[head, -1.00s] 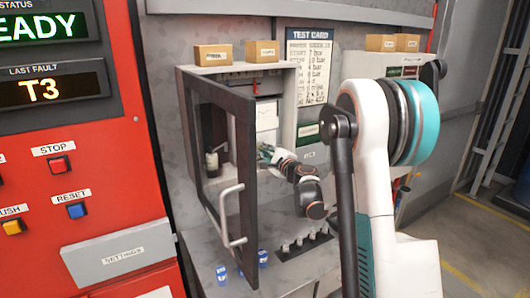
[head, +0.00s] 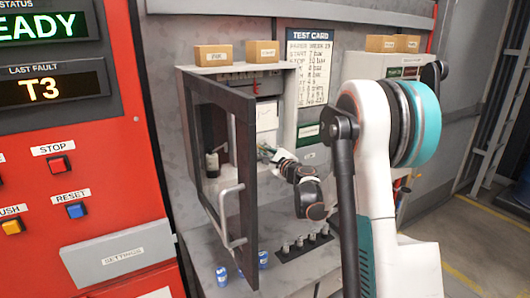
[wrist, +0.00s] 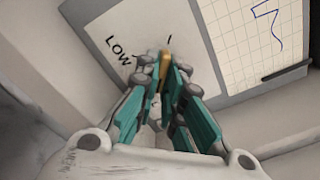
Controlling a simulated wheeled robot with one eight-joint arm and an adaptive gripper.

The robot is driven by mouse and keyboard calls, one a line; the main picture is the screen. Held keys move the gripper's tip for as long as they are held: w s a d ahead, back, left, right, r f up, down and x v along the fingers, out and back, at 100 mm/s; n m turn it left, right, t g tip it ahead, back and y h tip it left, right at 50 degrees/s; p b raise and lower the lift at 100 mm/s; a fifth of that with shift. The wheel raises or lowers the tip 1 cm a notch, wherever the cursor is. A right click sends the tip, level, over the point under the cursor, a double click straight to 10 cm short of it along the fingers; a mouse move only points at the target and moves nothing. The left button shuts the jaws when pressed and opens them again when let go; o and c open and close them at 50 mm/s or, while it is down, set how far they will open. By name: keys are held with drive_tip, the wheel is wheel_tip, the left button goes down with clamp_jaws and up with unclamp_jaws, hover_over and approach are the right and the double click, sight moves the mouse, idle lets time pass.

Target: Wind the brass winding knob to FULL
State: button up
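The brass winding knob (wrist: 164,64) shows in the wrist view as a narrow brass piece in front of a white dial plate (wrist: 125,40) marked LOW. My gripper (wrist: 164,75) has its teal fingers converging on both sides of the knob, and the tips appear to touch it. The fingers hide part of the plate, and no FULL mark is visible. In the head view my gripper (head: 268,153) reaches into the open grey cabinet (head: 190,72), to the right of its glazed door. The knob is too small to tell there.
The dark-framed glass door (head: 243,160) stands open with its handle (head: 229,222) facing me, left of my arm. A chart (wrist: 255,42) hangs beside the dial plate. Small boxes (head: 213,55) sit on the cabinet. Blue-topped items (head: 222,275) and a row of knobs (head: 305,243) lie below.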

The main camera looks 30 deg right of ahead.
drive_tip(key=o, duration=0.4)
drive_tip(key=s, duration=1.2)
drive_tip(key=shift+d, duration=0.2)
drive_tip(key=shift+f, duration=0.1)
